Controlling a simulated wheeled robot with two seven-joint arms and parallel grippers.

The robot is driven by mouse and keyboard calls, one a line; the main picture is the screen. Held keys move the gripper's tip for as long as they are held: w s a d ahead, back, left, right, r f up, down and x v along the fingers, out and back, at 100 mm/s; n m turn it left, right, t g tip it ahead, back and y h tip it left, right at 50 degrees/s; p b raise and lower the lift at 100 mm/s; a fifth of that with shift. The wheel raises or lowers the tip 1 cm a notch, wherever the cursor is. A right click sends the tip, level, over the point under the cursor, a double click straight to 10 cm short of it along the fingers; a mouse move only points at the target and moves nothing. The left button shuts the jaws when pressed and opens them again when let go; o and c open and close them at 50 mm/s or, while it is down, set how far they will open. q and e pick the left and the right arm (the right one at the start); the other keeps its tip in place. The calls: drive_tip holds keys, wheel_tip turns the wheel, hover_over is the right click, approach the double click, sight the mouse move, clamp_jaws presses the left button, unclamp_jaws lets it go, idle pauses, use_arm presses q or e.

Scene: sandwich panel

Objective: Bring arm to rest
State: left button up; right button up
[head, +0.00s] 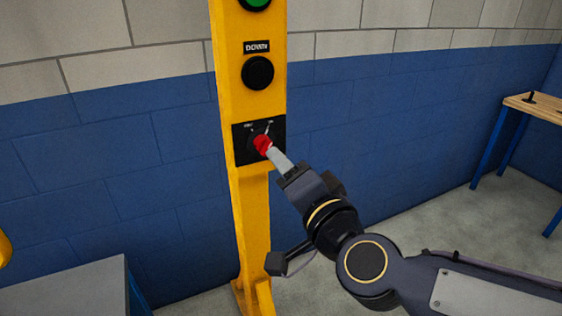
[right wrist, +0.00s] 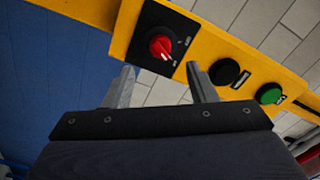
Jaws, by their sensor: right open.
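My right arm reaches in from the right in the head view. Its gripper (head: 273,153) is at the red rotary knob (head: 262,143) on the black switch plate (head: 240,155) of the yellow post. In the right wrist view the two fingers of my right gripper (right wrist: 161,80) are apart with nothing between them. The red knob (right wrist: 161,47) shows beyond the fingertips, on its black plate (right wrist: 180,22); I cannot tell the exact gap. My left gripper is not in view.
The yellow post (head: 251,210) stands before a blue and white block wall (head: 130,160). A black button (head: 258,72) and a green button (head: 256,3) sit above the switch. A grey table (head: 70,290) is at lower left, a wooden bench (head: 540,105) at right. Floor between is clear.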

drive_tip(key=s+d+f+n+g+h, duration=0.25)
drive_tip(key=s+d+f+g, duration=0.25)
drive_tip(key=s+d+f, duration=0.5)
drive_tip(key=s+d+f+n+g+h, duration=0.1)
drive_tip(key=s+d+f+n+g, duration=0.2)
drive_tip(key=s+d+f+g, duration=0.55)
wheel_tip(320, 180, up, 10)
drive_tip(key=a+t+p, duration=0.1)
drive_tip(key=t+p, duration=0.1)
drive_tip(key=p, duration=1.1)
drive_tip(key=shift+a+p, duration=0.2)
drive_tip(key=shift+p, duration=0.2)
drive_tip(key=shift+n+t, duration=0.25)
